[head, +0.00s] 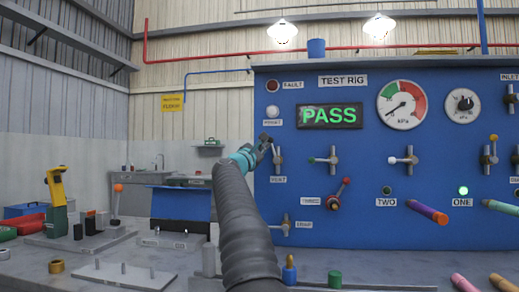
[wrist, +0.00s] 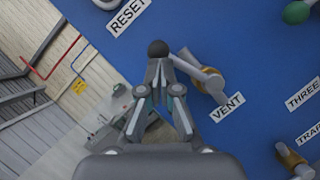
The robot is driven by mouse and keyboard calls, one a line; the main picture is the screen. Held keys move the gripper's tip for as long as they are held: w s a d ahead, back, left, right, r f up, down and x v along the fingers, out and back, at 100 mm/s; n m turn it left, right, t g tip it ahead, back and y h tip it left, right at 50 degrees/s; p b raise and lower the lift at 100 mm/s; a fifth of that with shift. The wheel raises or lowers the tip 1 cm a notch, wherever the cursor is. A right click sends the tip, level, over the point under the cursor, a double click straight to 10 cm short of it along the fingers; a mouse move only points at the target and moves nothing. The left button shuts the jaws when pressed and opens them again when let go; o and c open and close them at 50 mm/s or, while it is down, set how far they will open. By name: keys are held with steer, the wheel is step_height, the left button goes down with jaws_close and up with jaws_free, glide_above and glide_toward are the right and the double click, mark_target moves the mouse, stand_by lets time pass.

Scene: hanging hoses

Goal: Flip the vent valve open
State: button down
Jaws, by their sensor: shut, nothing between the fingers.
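The vent valve (head: 278,157) is on the blue panel above its VENT label (head: 278,179), just right of my gripper in the head view. In the wrist view its grey lever and brass-coloured hub (wrist: 209,80) are right of the fingers, above the VENT label (wrist: 227,107). A black ball knob (wrist: 158,48) is right at my fingertips; whether they touch it I cannot tell. My gripper (head: 263,146) is shut and empty; its fingers (wrist: 160,66) meet just below the knob in the wrist view. Part of the valve is hard to make out in the head view.
The panel carries a green PASS display (head: 330,115), a large gauge (head: 402,105) and several other valves. A red-knobbed lever (head: 338,194) is to the lower right.

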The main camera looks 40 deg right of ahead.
steer(key=shift+s+d+r, duration=0.4)
steer(key=shift+s+r, duration=0.05)
steer(key=shift+r, duration=0.1)
steer(key=shift+s+r, duration=0.1)
stand_by(0.4)
steer(key=r+b+v, duration=0.1)
steer(key=b+v, duration=0.6)
steer(key=v, duration=0.3)
steer(key=shift+w+a, duration=0.25)
steer(key=shift+w, duration=0.05)
